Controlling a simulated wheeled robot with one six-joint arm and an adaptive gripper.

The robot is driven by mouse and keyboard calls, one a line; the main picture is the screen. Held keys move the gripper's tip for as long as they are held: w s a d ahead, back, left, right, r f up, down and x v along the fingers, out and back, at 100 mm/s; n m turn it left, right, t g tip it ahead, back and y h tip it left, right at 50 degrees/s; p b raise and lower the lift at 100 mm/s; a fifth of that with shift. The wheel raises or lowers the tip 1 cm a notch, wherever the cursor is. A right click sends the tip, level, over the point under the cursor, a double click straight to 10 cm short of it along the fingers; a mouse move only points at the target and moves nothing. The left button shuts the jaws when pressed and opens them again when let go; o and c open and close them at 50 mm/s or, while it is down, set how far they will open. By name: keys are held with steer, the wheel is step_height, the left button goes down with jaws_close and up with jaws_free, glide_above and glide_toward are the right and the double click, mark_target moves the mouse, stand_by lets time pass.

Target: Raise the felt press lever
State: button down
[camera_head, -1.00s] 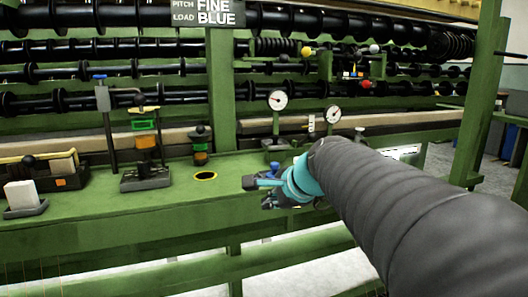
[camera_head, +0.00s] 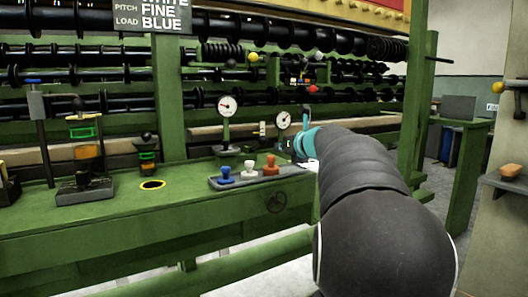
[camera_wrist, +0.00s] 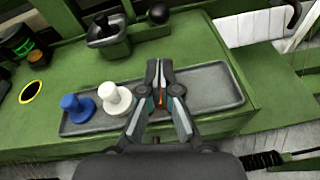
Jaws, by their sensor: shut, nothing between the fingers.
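My gripper (camera_wrist: 159,66) is shut and empty in the wrist view, its fingertips together above the grey tray. An orange patch shows between its finger links, probably the orange stamp (camera_head: 270,165) beneath. In the head view its fingers are largely hidden beyond my arm. I cannot tell for certain which part is the felt press lever. Behind the tray in the wrist view, a black ball knob (camera_wrist: 158,14) sits beside a dark open-topped block (camera_wrist: 107,32), apart from the fingertips. At the far right of the head view, an arm with a yellow knob (camera_head: 498,87) is fixed above a tan block (camera_head: 510,170).
The grey tray (camera_head: 218,182) also holds a blue stamp (camera_head: 226,174) and a white stamp (camera_head: 250,169). Two dial gauges (camera_head: 228,105) stand behind it. A yellow-rimmed hole (camera_head: 152,185) lies left. Black spool rows fill the back.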

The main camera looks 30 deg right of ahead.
steer(key=x, duration=1)
stand_by(0.5)
